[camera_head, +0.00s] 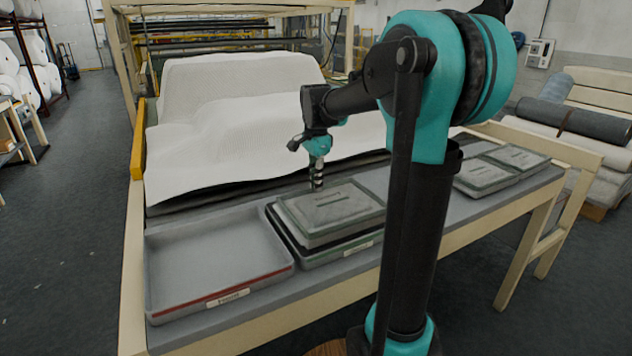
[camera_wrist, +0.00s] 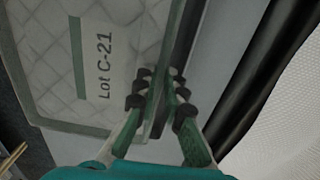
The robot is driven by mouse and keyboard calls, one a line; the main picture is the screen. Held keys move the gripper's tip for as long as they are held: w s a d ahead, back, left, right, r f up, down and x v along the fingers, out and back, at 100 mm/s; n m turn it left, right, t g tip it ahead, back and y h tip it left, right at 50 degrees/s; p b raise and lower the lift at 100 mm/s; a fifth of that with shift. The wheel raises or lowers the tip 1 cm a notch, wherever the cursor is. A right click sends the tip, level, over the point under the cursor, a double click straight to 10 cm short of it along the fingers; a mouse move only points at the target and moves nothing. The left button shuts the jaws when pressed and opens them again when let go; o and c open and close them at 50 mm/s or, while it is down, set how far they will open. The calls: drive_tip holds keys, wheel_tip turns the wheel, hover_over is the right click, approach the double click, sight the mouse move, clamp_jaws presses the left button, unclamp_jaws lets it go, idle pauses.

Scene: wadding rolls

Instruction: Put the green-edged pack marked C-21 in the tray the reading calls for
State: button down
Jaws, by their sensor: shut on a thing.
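The green-edged pack (camera_head: 332,208) is a flat, clear-covered slab over the green-edged tray (camera_head: 345,248). In the wrist view the pack (camera_wrist: 115,25) reads "Lot C-21". My gripper (camera_head: 317,184) is shut on the pack's far edge, and the wrist view shows the fingers of my gripper (camera_wrist: 160,88) closed together at that edge. I cannot tell whether the pack touches the tray floor. The red-edged tray (camera_head: 205,255) on the left is empty. Labels on both tray fronts are too small to read.
Two similar packs, one nearer (camera_head: 485,178) and one farther (camera_head: 516,158), lie at the right of the grey bench. White wadding (camera_head: 240,130) rises behind the trays. A wall box (camera_head: 540,52) at the upper right is too small to read. Rolls lie at the right.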

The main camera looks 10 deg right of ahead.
drive_tip(key=shift+f, duration=0.2)
drive_tip(key=c, duration=1.6)
unclamp_jaws()
drive_tip(key=shift+r, duration=0.1)
wheel_tip(320, 180, up, 13)
drive_tip(key=shift+r, duration=0.1)
